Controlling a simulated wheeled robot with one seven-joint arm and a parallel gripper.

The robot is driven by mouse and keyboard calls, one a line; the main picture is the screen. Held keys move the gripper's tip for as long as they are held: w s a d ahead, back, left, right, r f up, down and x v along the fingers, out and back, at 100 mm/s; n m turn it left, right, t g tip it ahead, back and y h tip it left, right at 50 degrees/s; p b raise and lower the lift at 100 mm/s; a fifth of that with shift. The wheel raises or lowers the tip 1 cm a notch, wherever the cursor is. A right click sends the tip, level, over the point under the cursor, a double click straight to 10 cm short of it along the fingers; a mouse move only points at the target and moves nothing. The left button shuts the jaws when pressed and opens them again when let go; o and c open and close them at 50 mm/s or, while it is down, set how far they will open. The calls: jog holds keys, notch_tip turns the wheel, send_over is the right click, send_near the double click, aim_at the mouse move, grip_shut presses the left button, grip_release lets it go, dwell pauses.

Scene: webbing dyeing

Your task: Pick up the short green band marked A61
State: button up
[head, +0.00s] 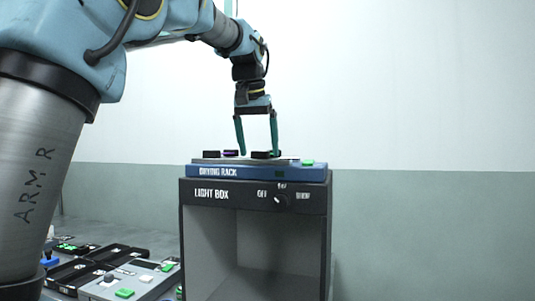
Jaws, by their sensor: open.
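My gripper (258,152) points down over the drying rack (250,171), with its two teal fingers apart. Its fingertips are close to the rack's top, around a dark low piece (262,155); I cannot tell whether they touch it. A small bright green piece (308,163) lies on the rack's right end, to the right of my gripper. No A61 mark is readable on any piece, so I cannot tell which one is the short green band.
Two more dark pieces, one at the left (211,154) and one with purple (231,153), lie on the rack. The rack stands on a black light box (255,194) with a knob (281,200). Trays and a panel with a green button (125,293) are lower left.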

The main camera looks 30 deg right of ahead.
jog(key=shift+f, duration=0.1)
grip_shut()
dwell(0.8)
